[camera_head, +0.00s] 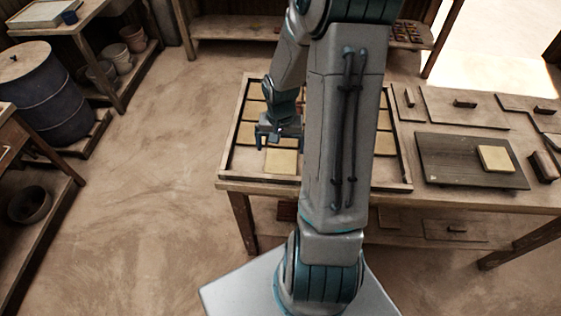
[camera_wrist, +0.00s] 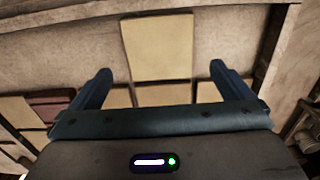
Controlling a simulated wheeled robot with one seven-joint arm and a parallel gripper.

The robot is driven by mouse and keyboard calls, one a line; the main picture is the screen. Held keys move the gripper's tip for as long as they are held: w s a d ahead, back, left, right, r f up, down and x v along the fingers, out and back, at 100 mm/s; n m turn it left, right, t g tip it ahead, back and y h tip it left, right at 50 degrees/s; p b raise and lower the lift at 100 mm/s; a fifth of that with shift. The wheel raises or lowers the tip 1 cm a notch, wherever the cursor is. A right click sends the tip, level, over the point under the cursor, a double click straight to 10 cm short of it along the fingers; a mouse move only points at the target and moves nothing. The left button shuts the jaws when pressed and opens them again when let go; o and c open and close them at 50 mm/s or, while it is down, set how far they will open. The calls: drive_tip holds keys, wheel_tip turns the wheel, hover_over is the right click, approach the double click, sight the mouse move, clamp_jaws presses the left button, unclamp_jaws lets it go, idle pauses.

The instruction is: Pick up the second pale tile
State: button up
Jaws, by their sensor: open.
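Pale square tiles lie in rows in a wooden-rimmed tray (camera_head: 231,174) on the table. One pale tile (camera_head: 281,161) lies at the tray's front, apart from the rows; I cannot tell for sure which tile is the second one. My gripper (camera_head: 272,145) is over the tray, just behind that tile. In the wrist view my gripper (camera_wrist: 158,80) is open with nothing between its fingers. A large pale tile (camera_wrist: 157,47) fills the upper middle there, ahead of the fingertips. More tiles (camera_wrist: 163,95) show between and beyond the fingers. My arm hides the tray's middle.
A dark board (camera_head: 450,172) with a pale tile (camera_head: 495,158) on it lies to the right on the table. Wooden floats (camera_head: 465,104) lie behind it. A barrel (camera_head: 42,92) and shelves stand at left. The floor at left is clear.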

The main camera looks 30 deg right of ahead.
sight(281, 161)
drive_tip(key=shift+f+p, duration=0.3)
drive_tip(key=shift+f, duration=2.95)
drive_tip(key=shift+c, duration=0.3)
drive_tip(key=c, duration=0.9)
